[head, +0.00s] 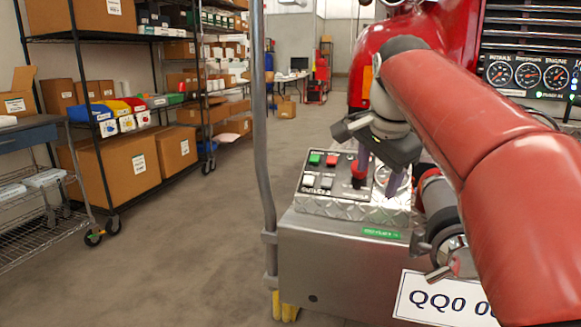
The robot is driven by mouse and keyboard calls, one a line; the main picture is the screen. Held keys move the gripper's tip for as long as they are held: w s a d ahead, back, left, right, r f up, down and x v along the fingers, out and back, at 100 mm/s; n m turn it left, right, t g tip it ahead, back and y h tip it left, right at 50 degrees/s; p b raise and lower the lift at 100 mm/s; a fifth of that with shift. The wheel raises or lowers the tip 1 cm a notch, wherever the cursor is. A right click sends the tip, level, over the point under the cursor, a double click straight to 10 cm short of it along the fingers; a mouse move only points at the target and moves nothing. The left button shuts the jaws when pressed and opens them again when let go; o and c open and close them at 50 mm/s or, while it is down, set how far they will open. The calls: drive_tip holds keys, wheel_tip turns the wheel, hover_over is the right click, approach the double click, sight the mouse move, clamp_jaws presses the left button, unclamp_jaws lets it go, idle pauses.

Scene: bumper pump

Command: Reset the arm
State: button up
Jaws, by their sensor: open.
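My gripper (376,170) is at the lower end of my red arm (450,120), at the right of the head view. It points down over the control panel (325,201) on the truck's bumper. Its fingers are spread, with a red-and-black switch (358,172) showing close to them. I cannot tell whether they touch it. The panel also has a green button (315,159), a red button (332,161) and pale buttons (308,181). My arm hides the panel's right side.
A grey upright pole (262,140) stands just left of the panel. Gauges (528,74) sit behind my arm at the upper right. Shelves with cardboard boxes (112,168) line the left. The concrete floor (180,255) between the shelves and the bumper is clear.

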drive_tip(key=s+f+n, duration=1.2)
drive_tip(key=s+f, duration=1.1)
drive_tip(key=shift+a+t, duration=0.15)
drive_tip(key=shift+t, duration=0.15)
idle(2.8)
